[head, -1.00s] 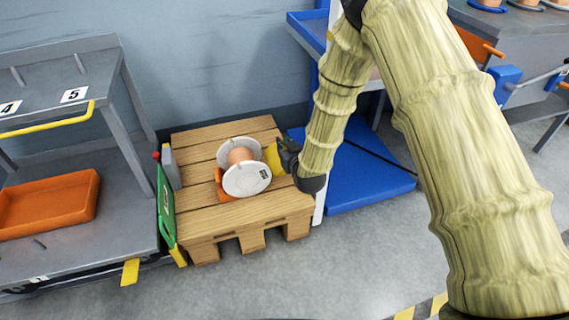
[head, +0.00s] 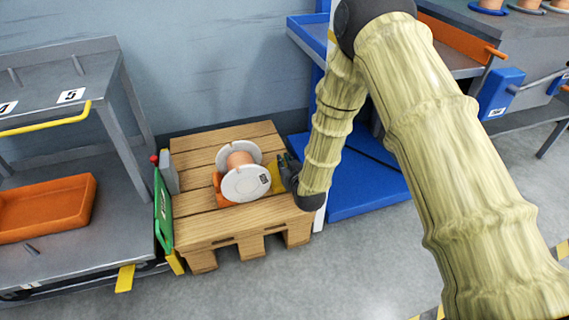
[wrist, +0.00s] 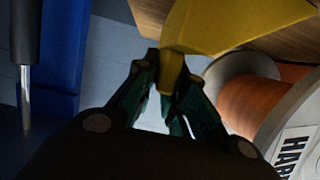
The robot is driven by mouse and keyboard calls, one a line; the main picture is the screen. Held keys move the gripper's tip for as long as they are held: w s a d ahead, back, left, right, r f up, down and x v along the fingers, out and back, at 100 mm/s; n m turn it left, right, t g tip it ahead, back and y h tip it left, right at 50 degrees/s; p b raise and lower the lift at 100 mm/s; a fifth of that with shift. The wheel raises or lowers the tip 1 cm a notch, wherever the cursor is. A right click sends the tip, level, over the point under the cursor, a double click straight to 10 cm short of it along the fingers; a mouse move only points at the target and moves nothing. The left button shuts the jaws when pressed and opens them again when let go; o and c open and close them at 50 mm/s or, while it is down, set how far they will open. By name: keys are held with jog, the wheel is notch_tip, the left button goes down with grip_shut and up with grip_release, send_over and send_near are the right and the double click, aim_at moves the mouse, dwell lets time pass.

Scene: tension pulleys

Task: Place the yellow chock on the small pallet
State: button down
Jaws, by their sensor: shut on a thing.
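The small wooden pallet (head: 200,228) stands on the floor by the wall. My gripper (wrist: 172,95) is shut on the yellow chock (wrist: 225,25), gripping a narrow part of it. In the head view the yellow chock (head: 275,178) shows only in part, between my gripper (head: 284,174) and the spool, at the pallet's right side. The spool hides much of it. I cannot tell whether the chock touches the pallet boards.
A white-flanged spool with orange winding (head: 240,178) sits on the pallet, with an orange piece (head: 221,190) at its left. A grey cart (head: 110,215) with an orange tray (head: 45,208) stands left. A blue platform (head: 365,190) lies right. The pallet's front boards are clear.

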jog(key=c, duration=1.5)
grip_release()
jog(key=shift+r, duration=0.1)
jog(key=p+v, duration=0.5)
jog(key=v, duration=0.7)
jog(key=s+d+f+m+g+h, duration=0.15)
jog(key=s+d+f+g, duration=0.25)
jog(key=s+d+f, duration=0.45)
jog(key=s+d+f+g+h, duration=0.1)
jog(key=s+d+f+g, duration=0.2)
jog(key=s, duration=0.7)
jog(key=s+d+f+m+g+h, duration=0.1)
jog(key=s+d+f+g, duration=0.2)
jog(key=s, duration=0.8)
jog(key=s+d+f+m+g+h, duration=0.1)
jog(key=s+d+f+g, duration=0.2)
jog(key=s, duration=0.8)
jog(key=shift+s+d+f+m+g, duration=0.25)
jog(key=shift+d+f+g, duration=0.15)
jog(key=shift+d+f, duration=0.3)
